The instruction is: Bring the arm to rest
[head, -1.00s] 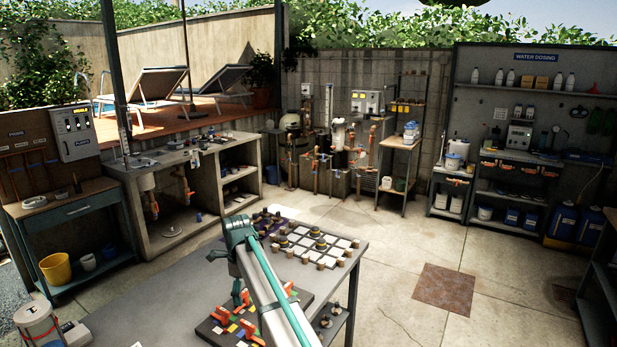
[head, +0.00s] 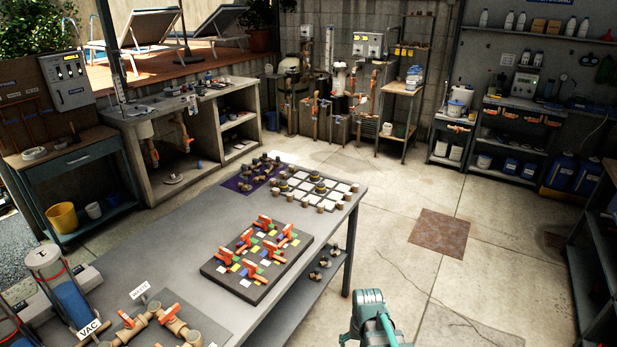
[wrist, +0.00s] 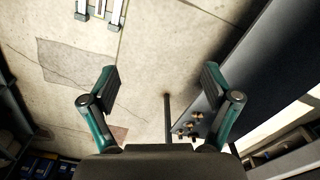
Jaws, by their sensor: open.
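My gripper (wrist: 160,95) shows in the wrist view with its two teal and black fingers spread wide and nothing between them. Beneath it lies the concrete floor (wrist: 150,50), with the work table (wrist: 255,80) to the right. In the head view a teal part of my arm (head: 372,318) shows at the bottom edge, right of the work table (head: 185,245) and clear of it. The fingers are not visible in the head view.
On the table are a board with orange valve handles (head: 258,258), a white-tiled board (head: 310,188) and brass pipework (head: 160,325). Small fittings (head: 318,270) sit on its lower shelf. The floor (head: 450,290) to the right is open up to the shelving (head: 595,240).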

